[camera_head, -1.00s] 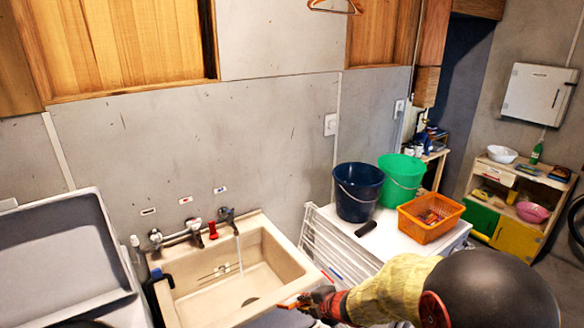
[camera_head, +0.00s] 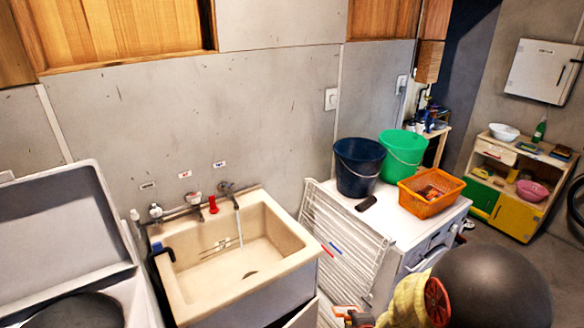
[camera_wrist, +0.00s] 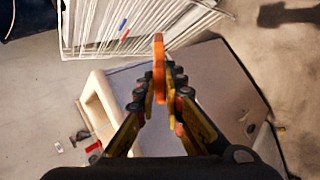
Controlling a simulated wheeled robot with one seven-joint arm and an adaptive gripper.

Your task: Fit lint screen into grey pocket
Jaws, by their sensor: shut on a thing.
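My gripper (camera_wrist: 160,88) is shut on a thin orange piece (camera_wrist: 158,62), seen nearly edge-on and standing up between the fingertips. It may be the lint screen; its face is hidden at this angle. In the head view, a bit of the orange piece (camera_head: 346,311) shows at the bottom edge beside my gripper (camera_head: 360,319), right of the sink and in front of the white rack. I cannot make out a grey pocket in either view. The wrist view shows a broad blue-grey surface (camera_wrist: 212,82) beyond the right-hand finger, with no clear slot.
The beige sink (camera_head: 292,249) has its tap running. A white folding rack (camera_head: 335,240) leans against a white machine (camera_head: 415,226), which holds a dark blue bucket (camera_head: 358,170), a green bucket (camera_head: 403,150) and an orange basket (camera_head: 430,204).

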